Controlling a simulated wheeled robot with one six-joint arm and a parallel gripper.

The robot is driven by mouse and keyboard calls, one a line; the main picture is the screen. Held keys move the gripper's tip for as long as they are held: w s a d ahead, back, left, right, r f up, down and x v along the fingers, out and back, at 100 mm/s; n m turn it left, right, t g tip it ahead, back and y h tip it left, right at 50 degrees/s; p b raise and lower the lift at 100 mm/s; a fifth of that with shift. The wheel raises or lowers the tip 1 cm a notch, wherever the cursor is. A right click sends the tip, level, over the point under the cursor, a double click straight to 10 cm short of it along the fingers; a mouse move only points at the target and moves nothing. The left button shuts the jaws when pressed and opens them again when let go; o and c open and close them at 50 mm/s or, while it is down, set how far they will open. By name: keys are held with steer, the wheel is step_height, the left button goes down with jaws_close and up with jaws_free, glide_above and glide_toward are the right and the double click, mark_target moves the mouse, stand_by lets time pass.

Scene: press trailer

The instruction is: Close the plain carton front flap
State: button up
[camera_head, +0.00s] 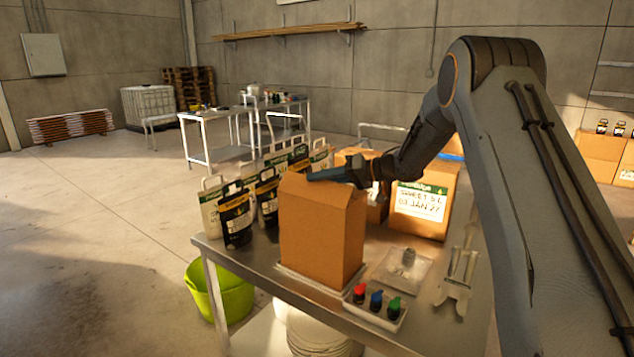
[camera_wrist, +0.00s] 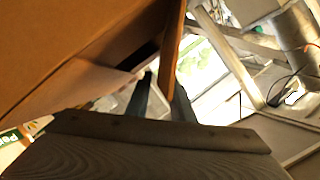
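The plain carton (camera_head: 318,235) is a tall brown box with no label, standing upright near the front edge of the metal table. Its top flap area (camera_head: 318,188) is partly covered by my gripper (camera_head: 325,174), which reaches in from the right at the top of the carton. In the wrist view, brown cardboard (camera_wrist: 60,50) fills the upper left. A narrow brown flap edge (camera_wrist: 174,45) runs down to between the dark fingers of my gripper (camera_wrist: 160,98). I cannot tell whether the fingers pinch it. Which flap is front is unclear.
Several black and white pouches (camera_head: 236,215) stand left of the carton. A labelled carton (camera_head: 425,205) stands at right. A tray with red, blue and green items (camera_head: 375,305), a clear tray (camera_head: 403,268) and a metal tool (camera_head: 457,280) lie in front. A green bucket (camera_head: 232,290) is on the floor.

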steer(key=b+v, duration=0.2)
steer(key=v, duration=0.5)
steer(key=shift+w+b, duration=0.1)
steer(key=shift+b, duration=0.2)
